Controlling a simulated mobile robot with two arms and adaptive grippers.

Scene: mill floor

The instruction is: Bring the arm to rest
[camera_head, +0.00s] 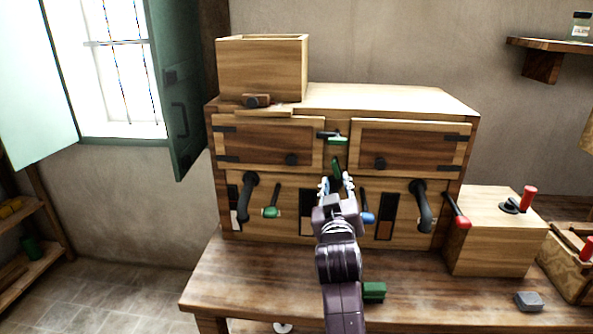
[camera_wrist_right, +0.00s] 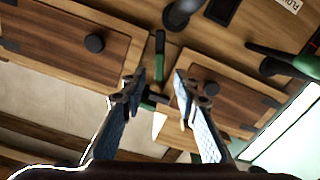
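My right gripper (camera_head: 337,186) is raised in front of the middle of a wooden cabinet (camera_head: 290,225), and its arm comes up from the bottom of the head view. In the right wrist view my right gripper (camera_wrist_right: 158,88) has its two fingers apart with nothing held between them. A green-handled lever (camera_head: 337,141) sits between the two cabinet doors, just above the fingertips in the head view. A dark and green handle (camera_wrist_right: 160,55) shows beyond the fingers in the right wrist view. I cannot tell whether the fingers touch anything. My left gripper does not show.
The cabinet stands on a wooden table (camera_head: 230,282). A green block (camera_head: 374,291) lies beside my arm, and a grey block (camera_head: 528,301) lies farther right. A box with a red-handled crank (camera_head: 490,235) stands at the right. A green window shutter (camera_head: 178,85) is open at the left.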

